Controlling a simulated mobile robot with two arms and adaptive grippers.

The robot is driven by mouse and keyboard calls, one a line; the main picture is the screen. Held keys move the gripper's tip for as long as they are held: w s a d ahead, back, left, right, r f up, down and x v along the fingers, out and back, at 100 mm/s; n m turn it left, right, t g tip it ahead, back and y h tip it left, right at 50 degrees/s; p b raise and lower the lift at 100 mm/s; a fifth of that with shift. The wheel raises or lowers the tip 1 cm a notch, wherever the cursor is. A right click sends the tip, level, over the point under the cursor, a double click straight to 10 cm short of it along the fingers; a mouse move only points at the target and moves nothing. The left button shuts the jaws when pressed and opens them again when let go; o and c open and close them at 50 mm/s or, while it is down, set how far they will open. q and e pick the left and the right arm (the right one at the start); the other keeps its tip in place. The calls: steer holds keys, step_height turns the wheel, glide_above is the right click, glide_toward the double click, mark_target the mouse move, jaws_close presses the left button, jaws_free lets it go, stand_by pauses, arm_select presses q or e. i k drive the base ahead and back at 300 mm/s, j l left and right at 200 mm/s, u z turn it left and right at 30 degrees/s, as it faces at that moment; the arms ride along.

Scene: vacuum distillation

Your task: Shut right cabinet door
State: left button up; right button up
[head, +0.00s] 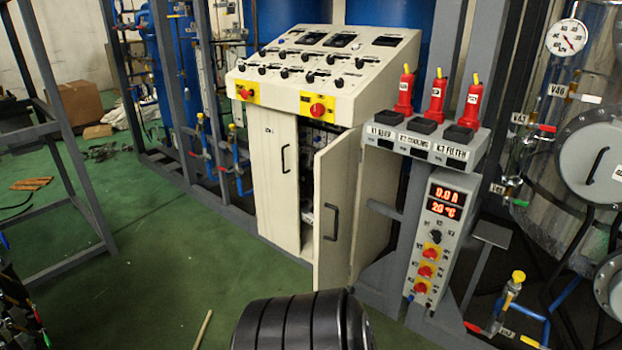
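The cream control cabinet (372,98) stands near the middle of the head view, with a sloped panel of switches on top. Its right door (336,222) stands ajar, swung out toward me, with a dark vertical handle (331,222) on its face. Through the gap I see the cabinet's inside with some wiring. The left door (275,180) looks shut and has its own dark handle (285,158). Neither of my grippers shows in this view.
To the right of the door stand a grey post and a control box (438,240) with red displays. Three red plugs (437,97) sit on a shelf above it. A steel tank (580,150) is at far right. Green floor (170,265) is open at left. A stick (203,328) lies there.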

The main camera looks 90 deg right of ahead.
mark_target(336, 166)
steer(key=z, duration=2.55)
